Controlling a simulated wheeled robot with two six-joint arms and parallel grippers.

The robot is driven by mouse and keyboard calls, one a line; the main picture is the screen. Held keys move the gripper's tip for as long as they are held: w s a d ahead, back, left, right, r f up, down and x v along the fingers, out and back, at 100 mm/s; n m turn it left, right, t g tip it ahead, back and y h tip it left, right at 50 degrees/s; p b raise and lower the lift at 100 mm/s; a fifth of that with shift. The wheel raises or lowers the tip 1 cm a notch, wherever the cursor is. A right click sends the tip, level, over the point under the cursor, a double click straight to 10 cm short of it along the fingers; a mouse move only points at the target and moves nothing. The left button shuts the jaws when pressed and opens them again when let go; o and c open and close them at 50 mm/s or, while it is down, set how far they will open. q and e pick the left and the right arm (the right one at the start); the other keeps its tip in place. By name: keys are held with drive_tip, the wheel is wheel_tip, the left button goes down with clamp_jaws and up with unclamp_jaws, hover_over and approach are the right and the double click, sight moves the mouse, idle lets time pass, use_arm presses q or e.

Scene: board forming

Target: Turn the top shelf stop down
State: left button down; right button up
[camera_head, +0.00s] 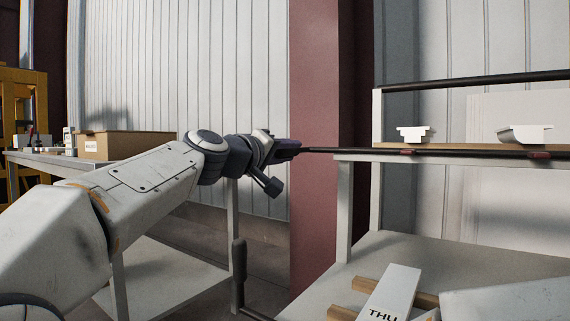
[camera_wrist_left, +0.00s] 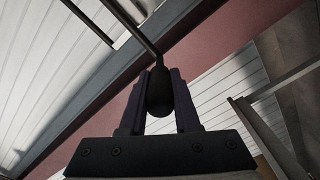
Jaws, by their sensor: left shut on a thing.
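The top shelf stop (camera_head: 470,154) is a thin dark bar along the front edge of the top shelf (camera_head: 395,159), with dark red pieces on it. Its left end runs to my left gripper (camera_head: 293,149). In the left wrist view the stop's black grip (camera_wrist_left: 159,92) sits between the two fingers of my left gripper (camera_wrist_left: 160,100), which is shut on it. A thin bent rod leads away from that grip. In the head view the gripper mostly hides the grip. My right gripper is not in view.
Two white profile pieces (camera_head: 412,133) (camera_head: 525,133) stand on the top shelf. A white board marked THU (camera_head: 392,292) lies on wooden strips. A table with a cardboard box (camera_head: 125,145) stands at the left.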

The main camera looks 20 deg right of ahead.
use_arm(q)
drive_tip(key=shift+s+d+f, duration=0.25)
drive_tip(key=shift+f, duration=0.1)
drive_tip(key=c, duration=0.6)
unclamp_jaws()
drive_tip(key=shift+c, duration=0.2)
drive_tip(key=shift+a+r, duration=0.1)
drive_tip(key=shift+r, duration=0.05)
drive_tip(key=shift+a, duration=0.1)
drive_tip(key=shift+s+a+b, duration=0.15)
drive_tip(key=shift+a+b, duration=0.15)
drive_tip(key=b+v, duration=0.2)
drive_tip(key=v, duration=0.6)
drive_tip(key=shift+s+a, duration=0.1)
drive_tip(key=shift+a, duration=0.15)
drive_tip(key=shift+s+a, duration=0.3)
drive_tip(key=shift+a, duration=0.15)
